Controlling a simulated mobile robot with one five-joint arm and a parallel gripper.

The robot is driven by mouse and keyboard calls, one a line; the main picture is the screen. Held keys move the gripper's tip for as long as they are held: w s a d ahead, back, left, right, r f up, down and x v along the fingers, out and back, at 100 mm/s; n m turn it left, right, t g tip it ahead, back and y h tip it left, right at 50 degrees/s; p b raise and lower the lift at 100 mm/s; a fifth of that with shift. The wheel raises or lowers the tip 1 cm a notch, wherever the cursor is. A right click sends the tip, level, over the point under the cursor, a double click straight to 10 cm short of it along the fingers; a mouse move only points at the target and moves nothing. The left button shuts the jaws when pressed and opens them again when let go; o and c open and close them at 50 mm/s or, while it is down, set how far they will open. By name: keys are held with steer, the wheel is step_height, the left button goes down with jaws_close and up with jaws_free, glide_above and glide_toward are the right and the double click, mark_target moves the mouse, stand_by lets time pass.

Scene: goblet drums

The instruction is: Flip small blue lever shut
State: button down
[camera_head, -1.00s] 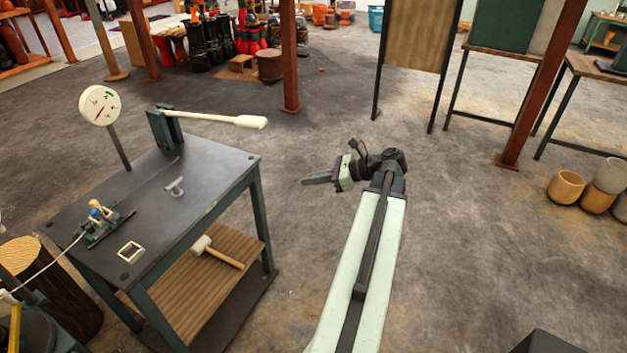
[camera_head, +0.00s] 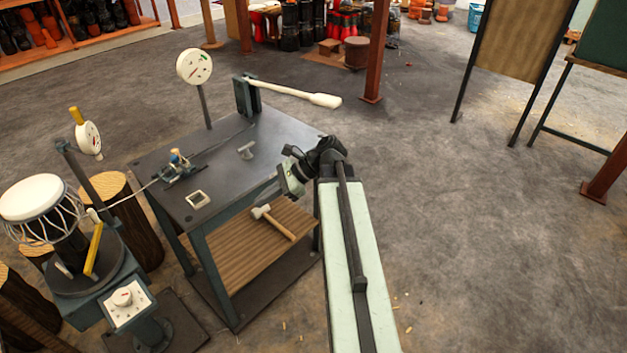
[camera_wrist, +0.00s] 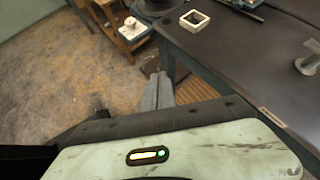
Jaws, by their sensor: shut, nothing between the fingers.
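A small clamp-like device (camera_head: 178,168) sits on the left part of the dark workbench top (camera_head: 225,165). It has a small bluish upright piece with a tan tip (camera_head: 175,157), which may be the lever; its exact position is too small to tell. A thin cord runs from the device to the left. My gripper (camera_wrist: 158,80) is shut and empty in the wrist view, pointing down beside the bench edge. In the head view it is at the bench's right front side, well right of the device, with its fingers hard to make out.
A white square frame (camera_head: 198,200) and a grey T-shaped piece (camera_head: 246,151) are on the bench. A long white-handled lever (camera_head: 300,94) juts over its back right. A round gauge (camera_head: 194,67) stands behind. A drum stand (camera_head: 88,265) is at left. Floor at right is clear.

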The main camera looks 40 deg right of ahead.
steer(key=s+a+f+n+g+h, duration=0.1)
steer(key=a+f+n+g+h, duration=0.1)
steer(key=a+f+n, duration=0.3)
steer(key=a+n+g+h, duration=0.1)
steer(key=a+n+h, duration=0.15)
steer(key=a, duration=0.45)
steer(key=s+a+f+n+g+h, duration=0.1)
steer(key=a+f+n+g, duration=0.15)
steer(key=a+n, duration=0.35)
steer(key=d+n+h, duration=0.1)
steer(key=n, duration=0.1)
steer(key=d+f+n+h, duration=0.1)
steer(key=n+h, duration=0.1)
steer(key=n, duration=0.1)
steer(key=d+f+n+h, duration=0.1)
steer(key=n, duration=0.2)
steer(key=shift+w+d+f+n+t, duration=0.1)
steer(key=shift+d+n+t, duration=0.15)
steer(key=shift+d+t, duration=0.1)
